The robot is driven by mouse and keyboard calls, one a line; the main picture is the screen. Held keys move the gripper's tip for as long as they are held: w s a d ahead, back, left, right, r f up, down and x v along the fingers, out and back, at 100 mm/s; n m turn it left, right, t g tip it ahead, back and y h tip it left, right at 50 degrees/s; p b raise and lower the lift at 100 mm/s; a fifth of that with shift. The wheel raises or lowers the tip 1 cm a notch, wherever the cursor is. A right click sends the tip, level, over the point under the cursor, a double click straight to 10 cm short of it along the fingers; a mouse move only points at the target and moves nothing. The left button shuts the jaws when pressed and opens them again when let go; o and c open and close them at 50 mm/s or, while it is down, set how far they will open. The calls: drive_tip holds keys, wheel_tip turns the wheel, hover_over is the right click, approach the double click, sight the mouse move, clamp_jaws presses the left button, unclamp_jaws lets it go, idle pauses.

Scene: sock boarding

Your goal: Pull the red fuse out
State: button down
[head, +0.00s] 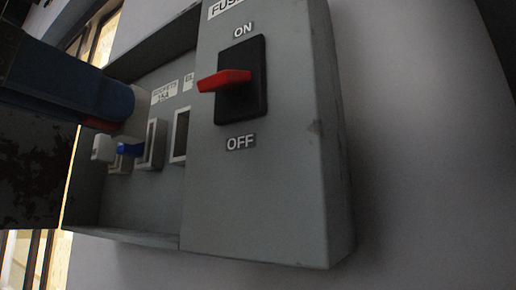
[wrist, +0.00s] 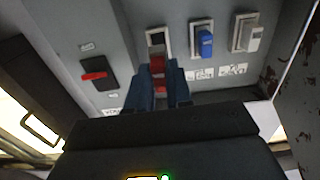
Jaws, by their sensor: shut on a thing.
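The red fuse (wrist: 158,74) is between the two blue fingers of my gripper (wrist: 157,84) in the wrist view. My gripper is shut on it. The slot (wrist: 156,39) beyond it shows a dark inside with no fuse in it. In the head view this slot (head: 181,135) is dark and empty. My gripper (head: 105,108) is at the left there, in front of the fuse box and apart from that slot. A bit of red shows under the blue finger; most of the fuse is hidden.
A blue fuse (head: 130,149) and a white fuse (head: 103,148) sit in the neighbouring slots. The grey fuse box (head: 250,200) has a red switch lever (head: 224,80) between ON and OFF labels. Bare wall (head: 420,150) lies to its right.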

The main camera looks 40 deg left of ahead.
drive_tip(key=s+d, duration=0.2)
drive_tip(key=s, duration=1.6)
drive_tip(key=shift+s, duration=0.25)
